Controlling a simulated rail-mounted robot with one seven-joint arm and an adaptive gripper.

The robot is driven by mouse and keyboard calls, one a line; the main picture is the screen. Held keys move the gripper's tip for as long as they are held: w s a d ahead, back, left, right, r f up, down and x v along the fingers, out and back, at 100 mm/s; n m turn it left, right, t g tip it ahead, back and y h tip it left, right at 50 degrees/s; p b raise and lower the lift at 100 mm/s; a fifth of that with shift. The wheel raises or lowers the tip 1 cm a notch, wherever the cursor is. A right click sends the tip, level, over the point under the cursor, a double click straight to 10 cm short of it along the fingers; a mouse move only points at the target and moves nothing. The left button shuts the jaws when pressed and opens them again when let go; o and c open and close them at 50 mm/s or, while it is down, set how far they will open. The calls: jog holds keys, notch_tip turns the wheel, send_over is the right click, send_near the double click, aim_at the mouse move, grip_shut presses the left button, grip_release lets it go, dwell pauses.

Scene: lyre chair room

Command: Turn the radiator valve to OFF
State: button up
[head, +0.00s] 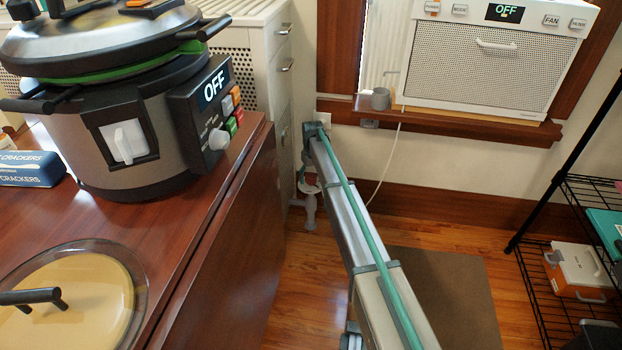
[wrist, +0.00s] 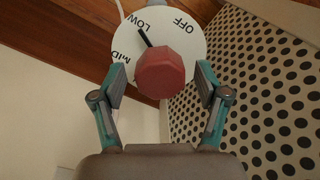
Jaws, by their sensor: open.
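The radiator valve shows in the wrist view as a red faceted knob (wrist: 165,75) in front of a white round dial (wrist: 190,45). OFF, LOW and MID can be read on the dial. A black pointer (wrist: 144,37) runs up and left from the knob, close to LOW; OFF lies to its right. My gripper (wrist: 163,78) is open, with one finger on each side of the knob. I see gaps between the fingers and the knob, but cannot tell the depth. In the head view I cannot make out the knob or my fingertips.
A perforated white radiator cover (wrist: 265,95) stands close on the right in the wrist view. In the head view, a wooden counter (head: 90,225) holds a cooker (head: 130,115). A white window unit (head: 490,65) is at the back, and a wire rack (head: 540,290) at right.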

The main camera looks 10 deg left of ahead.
jog(key=c, duration=1.2)
jog(key=shift+o, duration=0.2)
jog(key=shift+r+p, duration=0.15)
jog(key=shift+p, duration=0.35)
jog(key=m+p, duration=0.2)
jog(key=p, duration=0.1)
jog(key=shift+r+m+p, duration=0.2)
jog(key=shift+m+p, duration=0.2)
jog(key=m+p, duration=0.2)
jog(key=p, duration=0.1)
jog(key=shift+m, duration=0.3)
jog(key=m+p, duration=0.3)
jog(key=shift+f+p, duration=0.1)
jog(key=shift+p, duration=0.25)
jog(key=shift+f+m+p, duration=0.2)
jog(key=shift+m+p, duration=1)
jog(key=shift+m, duration=0.8)
